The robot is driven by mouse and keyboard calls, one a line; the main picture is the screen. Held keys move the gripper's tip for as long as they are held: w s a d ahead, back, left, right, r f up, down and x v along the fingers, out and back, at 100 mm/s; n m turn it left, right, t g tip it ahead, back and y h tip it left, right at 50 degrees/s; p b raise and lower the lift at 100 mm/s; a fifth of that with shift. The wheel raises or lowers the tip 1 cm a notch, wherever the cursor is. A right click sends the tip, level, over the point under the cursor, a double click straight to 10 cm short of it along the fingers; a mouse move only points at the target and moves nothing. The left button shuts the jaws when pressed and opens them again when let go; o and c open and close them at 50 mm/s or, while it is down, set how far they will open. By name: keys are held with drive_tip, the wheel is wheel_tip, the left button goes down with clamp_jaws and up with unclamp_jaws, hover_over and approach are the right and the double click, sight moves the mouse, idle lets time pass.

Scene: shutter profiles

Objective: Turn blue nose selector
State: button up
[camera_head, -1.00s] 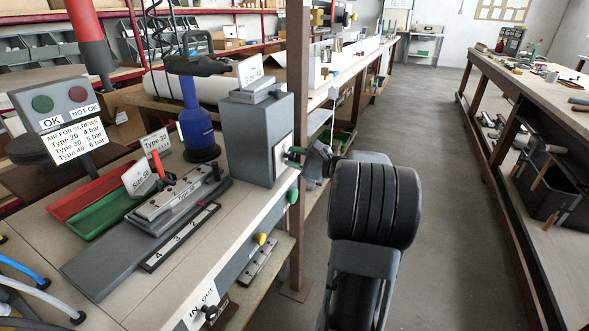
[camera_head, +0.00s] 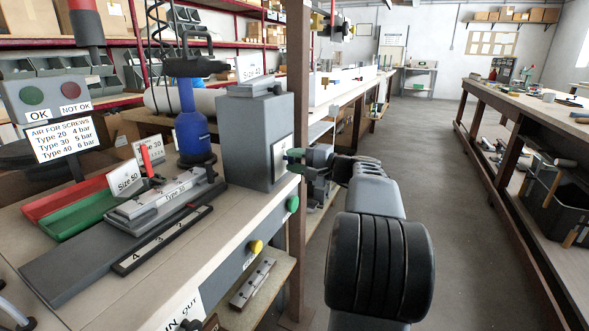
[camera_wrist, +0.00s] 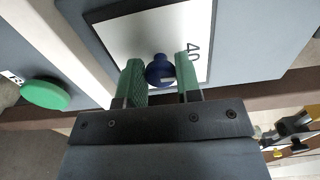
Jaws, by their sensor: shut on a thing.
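The blue nose selector (camera_wrist: 160,74) is a round blue knob on a white plate (camera_wrist: 130,38) marked 40, on the side of a grey box. My gripper (camera_wrist: 160,64) has its green fingers on either side of the knob and is shut on it. In the head view my gripper (camera_head: 292,160) is at the right face of the grey box (camera_head: 252,140). The knob is hidden there by the fingers. A blue screwdriver (camera_head: 192,132) stands upright left of the box.
A green button (camera_wrist: 45,94) lies left of the plate; it also shows on the bench front (camera_head: 292,204). A yellow knob (camera_head: 256,247) is lower on that front. A brown post (camera_head: 298,90) stands close behind my gripper. The aisle floor (camera_head: 420,130) is clear.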

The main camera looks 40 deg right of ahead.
drive_tip(key=shift+f+n, duration=0.1)
drive_tip(key=shift+n, duration=0.2)
idle(0.4)
drive_tip(key=o, duration=0.9)
drive_tip(key=p+v, duration=0.3)
drive_tip(key=v, duration=1.1)
drive_tip(key=shift+w, duration=0.1)
